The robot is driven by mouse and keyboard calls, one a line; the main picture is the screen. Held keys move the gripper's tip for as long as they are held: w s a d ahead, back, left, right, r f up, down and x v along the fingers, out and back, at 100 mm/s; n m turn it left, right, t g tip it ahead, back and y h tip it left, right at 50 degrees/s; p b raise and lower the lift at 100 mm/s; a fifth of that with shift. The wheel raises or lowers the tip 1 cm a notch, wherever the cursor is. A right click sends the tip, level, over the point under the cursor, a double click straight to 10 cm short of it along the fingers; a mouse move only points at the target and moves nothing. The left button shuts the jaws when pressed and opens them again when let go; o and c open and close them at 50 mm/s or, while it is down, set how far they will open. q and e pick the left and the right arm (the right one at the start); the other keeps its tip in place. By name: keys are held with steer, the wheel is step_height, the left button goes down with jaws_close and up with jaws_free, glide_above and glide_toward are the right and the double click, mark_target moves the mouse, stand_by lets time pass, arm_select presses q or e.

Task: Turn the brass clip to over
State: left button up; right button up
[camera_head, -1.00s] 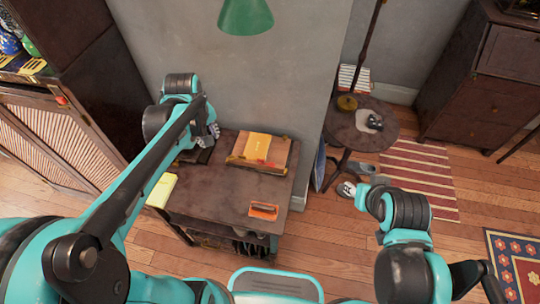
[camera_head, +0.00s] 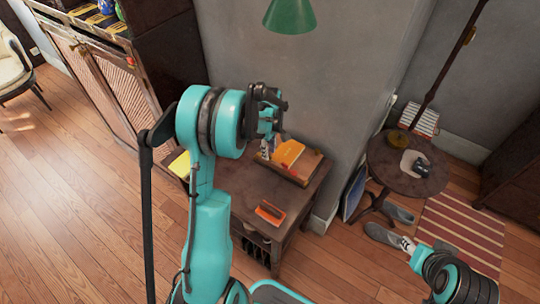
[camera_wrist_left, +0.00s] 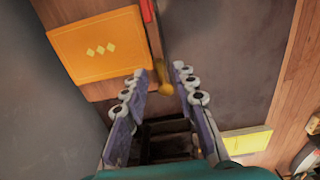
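A small brass piece (camera_wrist_left: 164,82), which looks like the clip, shows blurred in the left wrist view, at the edge of a wooden board (camera_wrist_left: 108,88). An orange booklet (camera_wrist_left: 98,47) with several pale diamonds lies on that board. My left gripper (camera_wrist_left: 160,72) is open, its two fingers on either side of the brass piece. I cannot tell whether they touch it. In the head view my left gripper (camera_head: 267,146) is over the desk (camera_head: 235,190), by the board's left end, and hides the clip. My right gripper (camera_head: 406,243) is small at lower right, mostly behind its arm.
An orange-red item (camera_head: 270,213) lies near the desk's front edge. A yellow pad (camera_wrist_left: 247,141) lies at the desk's left. A green lamp (camera_head: 290,15) hangs above. A round table (camera_head: 405,170) stands at right, with grey shoes (camera_head: 383,235) on the floor below.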

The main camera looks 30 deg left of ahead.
arm_select(q)
steer(key=shift+f, duration=0.8)
jaws_close()
